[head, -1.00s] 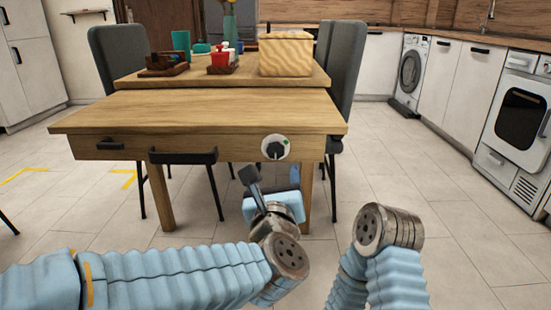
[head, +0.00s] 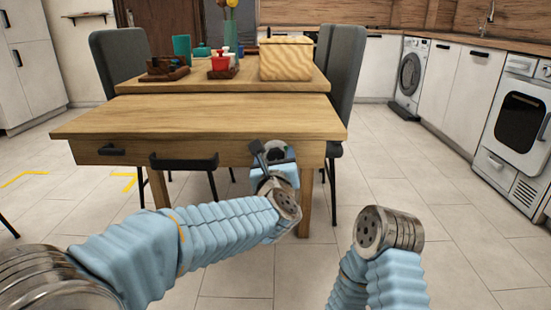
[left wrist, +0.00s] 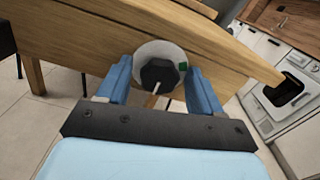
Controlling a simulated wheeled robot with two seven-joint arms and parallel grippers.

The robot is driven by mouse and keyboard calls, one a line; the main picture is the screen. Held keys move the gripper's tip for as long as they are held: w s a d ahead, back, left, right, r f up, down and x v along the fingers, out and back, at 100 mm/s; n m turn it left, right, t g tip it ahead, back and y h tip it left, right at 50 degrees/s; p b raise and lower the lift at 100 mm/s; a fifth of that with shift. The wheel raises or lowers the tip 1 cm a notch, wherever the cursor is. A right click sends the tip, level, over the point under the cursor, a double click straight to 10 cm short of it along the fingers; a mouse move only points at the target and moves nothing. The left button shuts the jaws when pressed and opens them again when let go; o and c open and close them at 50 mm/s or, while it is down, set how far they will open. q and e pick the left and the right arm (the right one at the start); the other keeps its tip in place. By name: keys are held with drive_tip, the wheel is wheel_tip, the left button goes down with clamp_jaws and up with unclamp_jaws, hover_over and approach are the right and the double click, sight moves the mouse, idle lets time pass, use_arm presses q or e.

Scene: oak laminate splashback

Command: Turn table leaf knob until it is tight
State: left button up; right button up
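The table leaf knob (left wrist: 158,74) is black, with a white pointer line towards the bottom of the left wrist view. It sits on a round white plate (left wrist: 158,51) with a green mark (left wrist: 182,66) at its right, on the front edge of the wooden table leaf (head: 215,112). My left gripper (left wrist: 156,80) is open, with one blue finger on each side of the knob; I cannot tell whether they touch it. In the head view the left gripper (head: 272,156) largely covers the knob. My right gripper is not in view; only its arm shows.
A black handle (head: 183,162) sticks out left of the knob, with a smaller black pull (head: 112,150) farther left. Grey chairs (head: 345,75) flank the table. The floor at the right is clear.

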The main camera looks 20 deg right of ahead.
use_arm(q)
drive_tip(key=c, duration=0.9)
